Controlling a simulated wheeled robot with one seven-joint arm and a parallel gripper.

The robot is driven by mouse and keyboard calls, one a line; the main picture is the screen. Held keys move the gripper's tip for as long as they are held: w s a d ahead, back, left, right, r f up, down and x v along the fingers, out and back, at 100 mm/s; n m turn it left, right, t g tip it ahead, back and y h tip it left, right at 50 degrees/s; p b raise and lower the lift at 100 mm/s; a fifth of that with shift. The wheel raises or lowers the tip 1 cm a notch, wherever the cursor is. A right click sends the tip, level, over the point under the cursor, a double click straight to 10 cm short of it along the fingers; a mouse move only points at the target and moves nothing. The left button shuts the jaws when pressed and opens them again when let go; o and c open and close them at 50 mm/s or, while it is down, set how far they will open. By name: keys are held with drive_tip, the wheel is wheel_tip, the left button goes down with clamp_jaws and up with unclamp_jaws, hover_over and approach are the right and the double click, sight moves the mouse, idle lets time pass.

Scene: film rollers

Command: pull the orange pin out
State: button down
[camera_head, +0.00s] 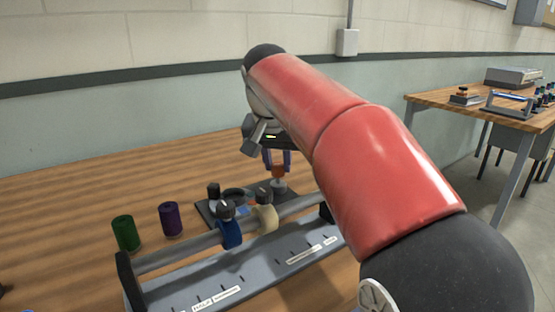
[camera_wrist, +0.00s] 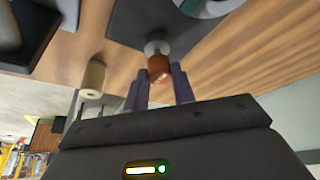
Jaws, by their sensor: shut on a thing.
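The orange pin (camera_head: 278,171) stands above a grey round collar (camera_head: 279,185) on a dark base plate (camera_head: 205,214) in the head view. In the wrist view the orange pin (camera_wrist: 159,68) is between my purple fingertips, with the metallic collar (camera_wrist: 157,46) just beyond it. My gripper (camera_head: 277,163) points down and is shut on the orange pin; it also shows in the wrist view (camera_wrist: 160,84). How deep the pin sits in the collar is hidden.
Green (camera_head: 126,233) and purple (camera_head: 171,219) rollers stand on the wooden table at left. The table behind them is clear.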

drive_tip(key=c, duration=1.2)
unclamp_jaws()
drive_tip(key=shift+o, duration=0.2)
drive_tip(key=p+v, duration=0.1)
drive_tip(key=v, duration=0.6)
drive_tip(key=shift+r, duration=0.3)
drive_tip(key=shift+s, duration=0.15)
